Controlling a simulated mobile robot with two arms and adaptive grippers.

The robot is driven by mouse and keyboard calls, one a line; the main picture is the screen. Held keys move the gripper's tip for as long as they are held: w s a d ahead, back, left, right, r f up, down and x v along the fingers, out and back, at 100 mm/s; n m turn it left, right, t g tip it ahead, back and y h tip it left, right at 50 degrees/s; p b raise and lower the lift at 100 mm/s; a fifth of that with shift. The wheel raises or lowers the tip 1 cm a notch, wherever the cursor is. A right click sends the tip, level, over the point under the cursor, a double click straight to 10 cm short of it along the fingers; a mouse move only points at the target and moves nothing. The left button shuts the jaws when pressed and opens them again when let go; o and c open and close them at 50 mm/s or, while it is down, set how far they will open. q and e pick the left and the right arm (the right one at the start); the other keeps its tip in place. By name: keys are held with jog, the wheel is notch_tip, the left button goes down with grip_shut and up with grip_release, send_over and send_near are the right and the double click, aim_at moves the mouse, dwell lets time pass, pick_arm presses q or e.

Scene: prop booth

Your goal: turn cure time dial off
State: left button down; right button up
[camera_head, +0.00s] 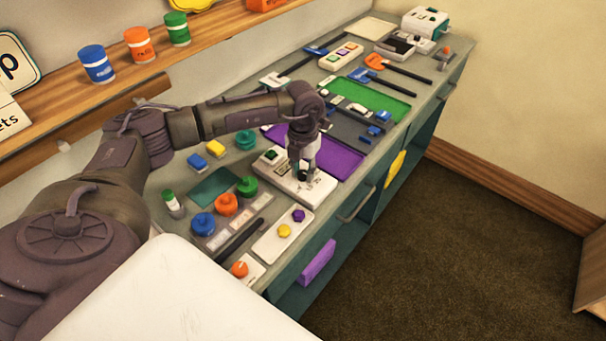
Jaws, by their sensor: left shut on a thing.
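A white control box (319,193) lies on the grey-green bench top, with a green part on its left end and a small display. My left gripper (303,172) points down over the middle of this box and is shut on a small dark dial on it. The gripper hides most of the dial, so its setting cannot be read. My right gripper is not in view.
Next to the box, a white panel (270,246) carries a purple and a yellow knob. Blue, orange and green pots (226,204) stand to the left. A purple mat (342,163) and several tools lie behind. Brown floor is clear on the right.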

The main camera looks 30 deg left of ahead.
aim_at(303, 173)
pick_arm(q)
jog(key=m+b, duration=0.2)
jog(key=m, duration=0.1)
jog(key=shift+f+m+b, duration=0.15)
jog(key=shift+m+b, duration=0.15)
jog(key=m+b, duration=0.3)
jog(key=m, duration=0.1)
jog(key=shift+w+m, duration=0.1)
jog(key=shift+m, duration=0.2)
jog(key=m+b, duration=0.2)
jog(key=m, duration=0.2)
jog(key=shift+b, duration=0.4)
jog(key=shift+r+m+b, duration=0.2)
jog(key=shift+m+b, duration=0.5)
jog(key=shift+m, duration=0.9)
jog(key=c, duration=0.8)
grip_release()
jog(key=shift+c, duration=0.2)
notch_tip(303, 173, up, 12)
